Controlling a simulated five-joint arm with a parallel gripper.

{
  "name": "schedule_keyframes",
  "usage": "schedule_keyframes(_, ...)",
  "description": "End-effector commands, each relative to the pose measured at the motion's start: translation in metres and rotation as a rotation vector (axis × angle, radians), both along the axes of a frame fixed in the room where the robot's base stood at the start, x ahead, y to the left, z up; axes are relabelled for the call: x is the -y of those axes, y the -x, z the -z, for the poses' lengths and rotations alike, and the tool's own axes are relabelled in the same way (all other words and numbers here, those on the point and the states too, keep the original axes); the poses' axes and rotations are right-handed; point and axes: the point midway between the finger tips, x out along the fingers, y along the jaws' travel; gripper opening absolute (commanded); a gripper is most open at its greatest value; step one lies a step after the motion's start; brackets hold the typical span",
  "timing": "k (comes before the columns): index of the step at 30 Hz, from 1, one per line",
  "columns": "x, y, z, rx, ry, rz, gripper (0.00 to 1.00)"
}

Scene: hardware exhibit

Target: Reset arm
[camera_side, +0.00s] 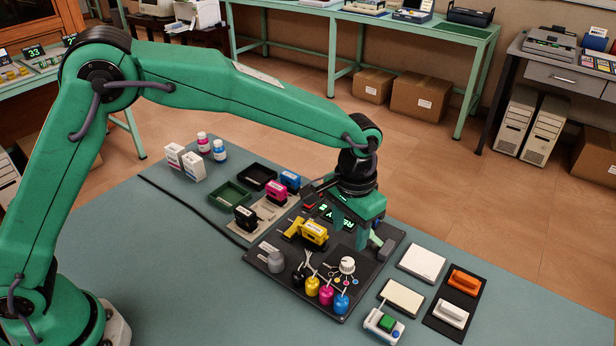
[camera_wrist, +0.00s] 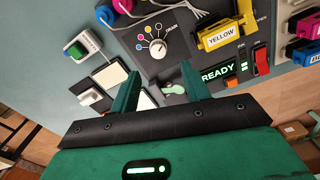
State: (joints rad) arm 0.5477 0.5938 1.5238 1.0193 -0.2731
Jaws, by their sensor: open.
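My gripper (camera_side: 366,240) is open above the back right part of the black panel (camera_side: 268,247). In the wrist view my gripper (camera_wrist: 160,84) shows two green fingers spread apart, with nothing held between them. A small pale green piece (camera_wrist: 174,87) shows on the panel beyond the fingers; I cannot tell what it is. A lit display (camera_wrist: 218,72) reads READY, beside a red switch (camera_wrist: 262,62). A yellow cartridge (camera_side: 315,233) sits on the panel, left of my gripper, with its YELLOW label (camera_wrist: 221,37) facing the wrist camera.
A white knob (camera_side: 347,265) and colored bottles (camera_side: 326,295) stand at the panel's front. Black (camera_side: 245,217), magenta (camera_side: 276,194) and blue (camera_side: 290,180) cartridges are behind left. Pads, orange (camera_side: 464,282) and white (camera_side: 453,314) blocks, and a green-button box (camera_side: 384,325) lie right.

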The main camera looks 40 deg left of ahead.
Motion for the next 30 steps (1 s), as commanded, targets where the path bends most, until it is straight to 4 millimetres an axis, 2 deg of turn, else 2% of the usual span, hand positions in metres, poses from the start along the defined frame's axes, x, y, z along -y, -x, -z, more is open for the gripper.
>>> schedule_keyframes(5,-0.018,0.002,-0.02,0.022,0.013,-0.016,0.47)
schedule_keyframes(14,-0.073,0.017,-0.074,0.093,0.046,-0.059,0.47)
schedule_keyframes(21,-0.12,0.041,-0.111,0.156,0.066,-0.096,0.47)
schedule_keyframes(30,-0.173,0.082,-0.143,0.239,0.084,-0.143,0.47)
